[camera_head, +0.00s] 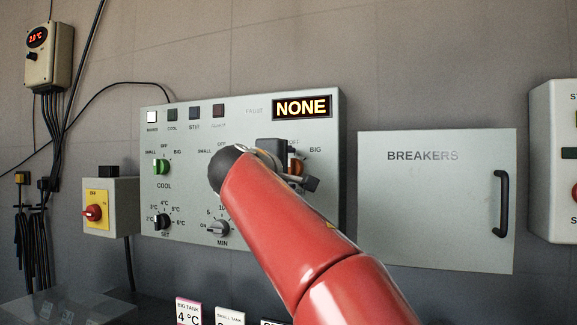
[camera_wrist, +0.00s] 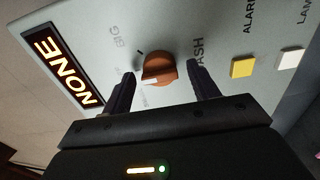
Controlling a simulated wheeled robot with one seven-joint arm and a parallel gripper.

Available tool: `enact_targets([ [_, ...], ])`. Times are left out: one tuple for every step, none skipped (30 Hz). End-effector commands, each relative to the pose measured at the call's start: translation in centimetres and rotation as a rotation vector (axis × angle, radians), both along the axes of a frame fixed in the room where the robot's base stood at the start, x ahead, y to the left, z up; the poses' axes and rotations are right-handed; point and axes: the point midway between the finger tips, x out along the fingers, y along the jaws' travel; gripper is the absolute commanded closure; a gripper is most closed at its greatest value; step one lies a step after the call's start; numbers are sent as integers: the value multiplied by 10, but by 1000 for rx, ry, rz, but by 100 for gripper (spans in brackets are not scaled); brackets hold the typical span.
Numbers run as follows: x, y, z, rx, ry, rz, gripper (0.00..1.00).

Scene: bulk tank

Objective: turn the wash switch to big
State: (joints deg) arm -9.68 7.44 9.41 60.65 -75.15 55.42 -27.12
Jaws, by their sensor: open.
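The orange wash knob (camera_wrist: 160,66) is on the grey control panel in the wrist view, with part of the word WASH to its right and BIG to its upper left. A white mark on it shows at its lower left, away from BIG; I cannot tell whether it points at OFF or SMALL. My gripper (camera_wrist: 162,77) is open, one dark finger on each side of the knob; I see no clear contact. In the head view the knob (camera_head: 298,167) is partly hidden by my gripper (camera_head: 300,172), and my red arm covers the panel below it.
The lit display (camera_head: 302,107) reads NONE. A breaker box (camera_head: 435,205) with a protruding handle stands to the right. The wrist view shows a yellow button (camera_wrist: 243,67) and a white one (camera_wrist: 290,59).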

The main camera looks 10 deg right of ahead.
Motion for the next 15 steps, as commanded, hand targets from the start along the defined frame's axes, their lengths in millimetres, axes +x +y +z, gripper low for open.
enact_targets([
  [2, -2, 1, 0, 0, -1, 40],
  [3, -3, 1, 1, -1, -1, 40],
  [4, -3, 0, 1, -1, -1, 40],
  [4, -4, 0, 1, -1, -1, 40],
  [4, -4, 0, 1, -1, -1, 40],
  [4, -4, 0, 1, -1, 0, 40],
  [4, -4, 0, 1, -1, 0, 40],
  [4, -4, 0, 1, -1, 0, 40],
  [4, -4, 0, 1, -1, 0, 40],
  [4, -4, 0, 1, -1, 0, 40],
  [4, -4, 0, 1, -1, 0, 44],
  [4, -3, 0, 1, -1, 0, 49],
  [4, -3, 0, 1, -1, 0, 53],
  [4, -3, 0, 1, -1, 0, 57],
  [4, -3, 0, 1, -1, 0, 62],
])
